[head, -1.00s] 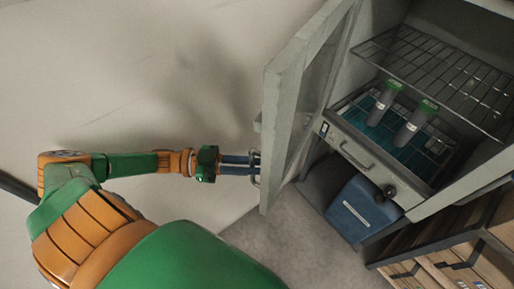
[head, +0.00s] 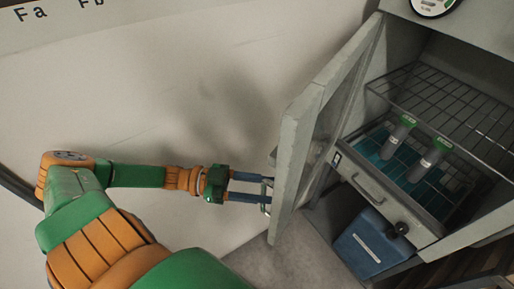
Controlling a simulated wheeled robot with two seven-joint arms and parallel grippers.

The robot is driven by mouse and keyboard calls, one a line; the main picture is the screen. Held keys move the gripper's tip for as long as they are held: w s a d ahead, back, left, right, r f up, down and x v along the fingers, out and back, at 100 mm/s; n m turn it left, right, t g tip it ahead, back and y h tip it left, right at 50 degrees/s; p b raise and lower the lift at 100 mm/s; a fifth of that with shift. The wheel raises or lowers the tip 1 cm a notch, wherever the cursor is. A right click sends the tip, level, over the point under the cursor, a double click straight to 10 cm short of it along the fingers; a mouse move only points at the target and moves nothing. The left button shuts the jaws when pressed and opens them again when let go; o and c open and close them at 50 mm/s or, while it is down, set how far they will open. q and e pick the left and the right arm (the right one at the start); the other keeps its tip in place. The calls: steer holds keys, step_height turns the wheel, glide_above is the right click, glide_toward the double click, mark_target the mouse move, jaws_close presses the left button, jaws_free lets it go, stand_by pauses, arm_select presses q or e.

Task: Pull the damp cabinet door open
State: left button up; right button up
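My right gripper is not in view.
Inside the cabinet are a wire shelf (head: 450,105) and two grey tubes with green tops (head: 398,136) (head: 430,158) above a blue-lined tray. A pale wall (head: 150,90) lies behind my arm.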

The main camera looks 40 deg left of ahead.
arm_select(q)
steer(key=s+d+r+p, duration=0.6)
steer(key=s+r, duration=0.3)
steer(key=s, duration=0.2)
steer(key=shift+s+d+p, duration=0.15)
steer(key=shift+d+p, duration=0.1)
steer(key=shift+p, duration=0.1)
